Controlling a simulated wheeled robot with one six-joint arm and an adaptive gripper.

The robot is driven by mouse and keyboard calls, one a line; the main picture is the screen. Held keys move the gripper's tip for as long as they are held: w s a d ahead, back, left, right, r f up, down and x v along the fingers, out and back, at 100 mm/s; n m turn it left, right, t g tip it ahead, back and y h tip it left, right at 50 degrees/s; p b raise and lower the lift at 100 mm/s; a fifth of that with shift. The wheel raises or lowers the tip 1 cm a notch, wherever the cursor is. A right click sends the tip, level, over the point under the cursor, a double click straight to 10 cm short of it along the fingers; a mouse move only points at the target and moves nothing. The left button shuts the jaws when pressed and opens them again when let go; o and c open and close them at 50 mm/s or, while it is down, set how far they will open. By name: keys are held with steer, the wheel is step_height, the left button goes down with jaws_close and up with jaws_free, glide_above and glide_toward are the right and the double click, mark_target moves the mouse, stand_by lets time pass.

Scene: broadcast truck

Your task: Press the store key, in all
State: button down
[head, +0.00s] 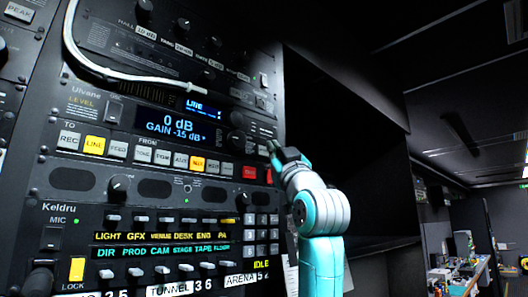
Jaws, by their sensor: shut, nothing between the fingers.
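The Ulvane level unit in the rack has a lit display (178,128) reading "0 dB" and "GAIN -15 dB". Below it runs a row of keys. Two keys are lit yellow: the LINE key (95,143) and another key (197,163). At the row's right end is a red key (249,172), with a second red key (268,177) beside it. Their labels are too small to read, so I cannot tell which is the store key. My gripper (271,147) is shut and empty, near the unit's right edge, above the red keys. Contact with the panel cannot be told.
A white cable (130,75) hangs across the upper rack. Knobs (236,137) stick out near my gripper. The Keldru panel (150,222) with faders and a keypad (262,235) lies below. A dark opening is right of the rack. A cluttered bench (460,275) stands far right.

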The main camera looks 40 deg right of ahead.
steer(key=shift+w, duration=0.1)
steer(key=shift+w, duration=0.3)
steer(key=shift+w, duration=0.3)
stand_by(1.0)
steer(key=shift+s, duration=0.7)
steer(key=s, duration=0.5)
steer(key=shift+d, duration=0.1)
stand_by(1.1)
